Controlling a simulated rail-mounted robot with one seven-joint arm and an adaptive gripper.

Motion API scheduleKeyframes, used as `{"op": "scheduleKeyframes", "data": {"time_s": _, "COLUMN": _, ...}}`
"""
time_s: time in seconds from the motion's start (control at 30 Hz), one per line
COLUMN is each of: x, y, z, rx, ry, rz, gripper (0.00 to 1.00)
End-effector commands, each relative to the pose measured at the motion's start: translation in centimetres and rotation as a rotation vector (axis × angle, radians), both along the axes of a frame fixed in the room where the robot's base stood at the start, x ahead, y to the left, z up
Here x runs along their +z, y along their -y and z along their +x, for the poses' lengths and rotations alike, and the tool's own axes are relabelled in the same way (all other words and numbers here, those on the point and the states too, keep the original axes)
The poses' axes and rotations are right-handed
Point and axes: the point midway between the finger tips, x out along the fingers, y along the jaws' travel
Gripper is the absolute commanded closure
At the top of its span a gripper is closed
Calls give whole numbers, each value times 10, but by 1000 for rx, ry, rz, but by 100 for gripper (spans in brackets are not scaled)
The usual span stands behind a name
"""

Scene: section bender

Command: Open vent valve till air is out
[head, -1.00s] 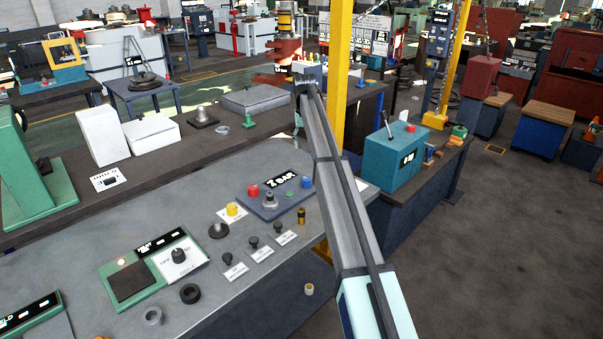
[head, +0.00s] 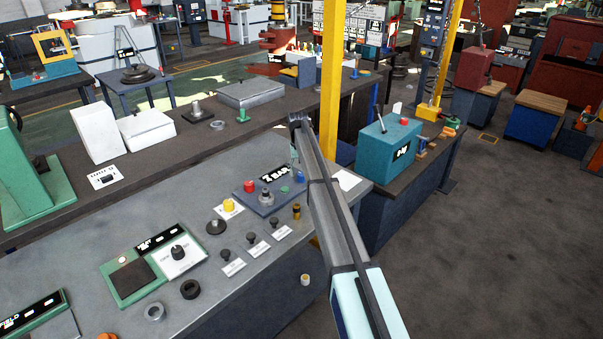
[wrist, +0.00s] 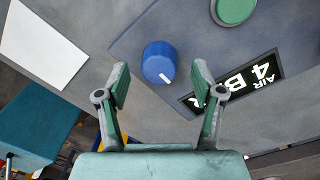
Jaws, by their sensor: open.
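A blue round knob (wrist: 159,62) with a white mark sits on the blue-grey panel (wrist: 130,40) in the wrist view. I see no label naming it as the vent valve. My gripper (wrist: 160,69) is open and empty, with its two green fingers toward the left and right of the knob; contact cannot be seen. A green button (wrist: 234,10) is at the top. In the head view the panel (head: 250,197) is partly behind my arm.
The panel also carries a red knob (head: 249,186). Several small black knobs with white labels stand in front, near a yellow button (head: 229,205). A yellow post (head: 332,90) rises behind my arm. A teal box (head: 388,150) stands to the right.

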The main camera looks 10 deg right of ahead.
Motion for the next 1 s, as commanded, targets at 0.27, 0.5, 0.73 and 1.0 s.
{"op": "scheduleKeyframes", "data": {"time_s": 0.27, "x": -23, "y": 1, "z": 0, "rx": 0, "ry": 0, "rz": 0, "gripper": 33}}
{"op": "scheduleKeyframes", "data": {"time_s": 0.5, "x": -25, "y": 1, "z": 0, "rx": 0, "ry": 0, "rz": 0, "gripper": 33}}
{"op": "scheduleKeyframes", "data": {"time_s": 0.73, "x": -25, "y": 1, "z": 0, "rx": 0, "ry": 0, "rz": 0, "gripper": 90}}
{"op": "scheduleKeyframes", "data": {"time_s": 1.0, "x": -25, "y": 1, "z": 0, "rx": -6, "ry": -1, "rz": 0, "gripper": 93}}
